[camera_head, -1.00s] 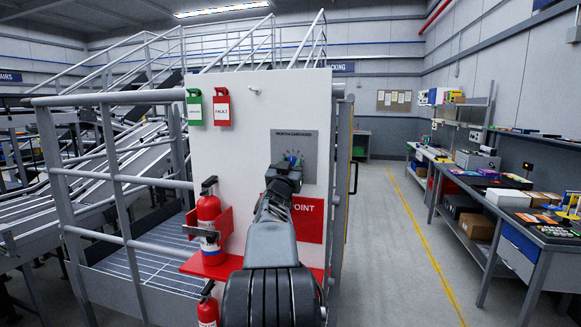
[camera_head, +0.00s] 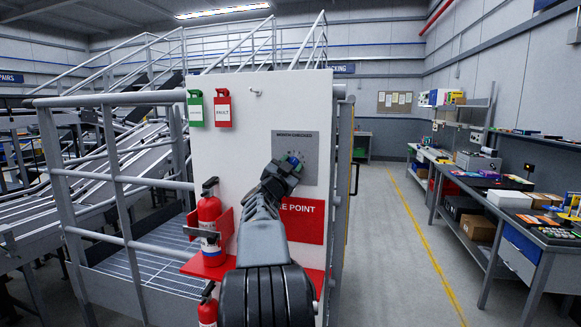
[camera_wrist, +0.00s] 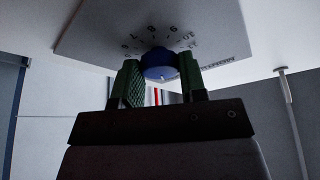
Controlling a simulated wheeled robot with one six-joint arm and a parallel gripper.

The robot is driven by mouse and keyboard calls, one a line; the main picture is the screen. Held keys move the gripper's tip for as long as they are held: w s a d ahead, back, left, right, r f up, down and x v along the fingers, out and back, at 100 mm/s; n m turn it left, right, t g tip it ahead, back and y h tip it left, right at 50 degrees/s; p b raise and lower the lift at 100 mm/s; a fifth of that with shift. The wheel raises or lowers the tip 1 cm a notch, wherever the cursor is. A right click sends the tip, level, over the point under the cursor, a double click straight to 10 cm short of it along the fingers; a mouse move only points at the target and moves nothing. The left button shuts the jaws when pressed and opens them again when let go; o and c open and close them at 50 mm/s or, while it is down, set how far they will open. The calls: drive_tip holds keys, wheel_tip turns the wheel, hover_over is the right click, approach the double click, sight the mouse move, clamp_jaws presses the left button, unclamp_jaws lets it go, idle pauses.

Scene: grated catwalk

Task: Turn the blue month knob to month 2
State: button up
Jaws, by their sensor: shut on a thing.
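The blue month knob (camera_wrist: 158,63) sits on a grey plate (camera_wrist: 92,38) with printed numbers around it. The numbers and the plate's title appear rotated in the wrist view. My gripper (camera_wrist: 161,76) has its green pads on either side of the knob and is shut on it. A small pale mark shows on the knob's near edge, but I cannot tell which month it points to. In the head view the grey plate (camera_head: 314,148) is on the white panel, and my gripper (camera_head: 291,163) covers most of the dial.
The white panel (camera_head: 258,120) also carries a green tag (camera_head: 195,110), a red tag (camera_head: 222,110) and a red sign (camera_head: 305,222). A fire extinguisher (camera_head: 209,217) stands left of my arm. Railings (camera_head: 110,150) are further left. The floor on the right is clear beside workbenches.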

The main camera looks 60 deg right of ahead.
idle(0.3)
drive_tip(key=o, duration=0.9)
drive_tip(key=shift+a, duration=0.1)
drive_tip(key=b+v, duration=0.4)
drive_tip(key=v, duration=0.9)
drive_tip(key=shift+s+a+f, duration=0.1)
drive_tip(key=shift+a+f, duration=0.1)
drive_tip(key=shift+a, duration=0.05)
